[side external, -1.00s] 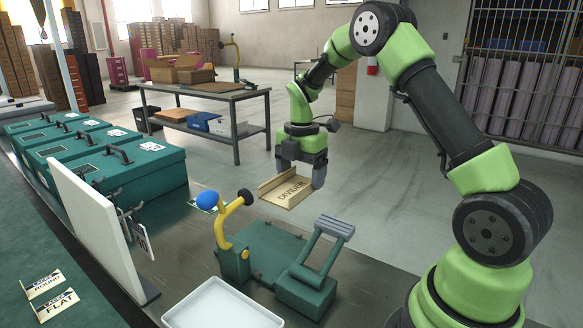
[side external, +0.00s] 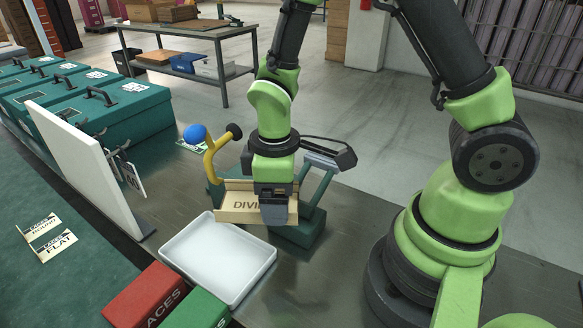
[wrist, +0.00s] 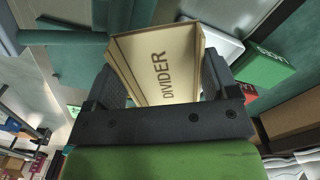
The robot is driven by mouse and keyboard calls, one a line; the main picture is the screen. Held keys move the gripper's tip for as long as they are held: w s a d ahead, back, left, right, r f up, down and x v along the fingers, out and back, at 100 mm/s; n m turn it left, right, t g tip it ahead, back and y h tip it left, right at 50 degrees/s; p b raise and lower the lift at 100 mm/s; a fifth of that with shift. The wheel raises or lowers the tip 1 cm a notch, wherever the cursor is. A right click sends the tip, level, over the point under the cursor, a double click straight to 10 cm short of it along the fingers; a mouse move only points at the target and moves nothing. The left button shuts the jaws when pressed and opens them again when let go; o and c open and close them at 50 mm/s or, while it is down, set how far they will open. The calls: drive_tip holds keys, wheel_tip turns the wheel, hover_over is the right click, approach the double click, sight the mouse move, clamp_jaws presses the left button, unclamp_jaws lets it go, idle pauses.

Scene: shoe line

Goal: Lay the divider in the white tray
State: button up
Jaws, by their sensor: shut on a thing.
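The divider (side external: 236,213) is a tan piece with raised edges and the word DIVIDER on it. My gripper (side external: 273,205) is shut on it and holds it tilted, in front of the green fixture and near the tray's far right corner. In the wrist view the divider (wrist: 160,62) sits between the two dark fingers of my gripper (wrist: 163,85). The white tray (side external: 240,293) is a shallow, empty tray on the grey bench, left of and below the divider. Part of the tray (wrist: 222,42) shows behind the divider in the wrist view.
A red box (side external: 147,296) and a green box (side external: 197,311) stand at the tray's near side. The green fixture (side external: 300,232) with a yellow arm (side external: 217,152) is behind my gripper. A white upright panel (side external: 85,170) stands left. FLAT and ROUND cards (side external: 54,246) lie on the green mat.

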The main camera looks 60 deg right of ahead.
drive_tip(key=w+a+m, duration=0.1)
drive_tip(key=a+m, duration=0.1)
drive_tip(key=a, duration=0.1)
drive_tip(key=w+a+f+m, duration=0.1)
drive_tip(key=a+m, duration=0.1)
drive_tip(key=w+a+f+m, duration=0.1)
drive_tip(key=w+a+m, duration=0.1)
drive_tip(key=a, duration=0.1)
drive_tip(key=shift+a+f, duration=0.1)
drive_tip(key=shift+a, duration=0.2)
hover_over(231, 265)
drive_tip(key=shift+f, duration=2.5)
drive_tip(key=shift+f, duration=0.95)
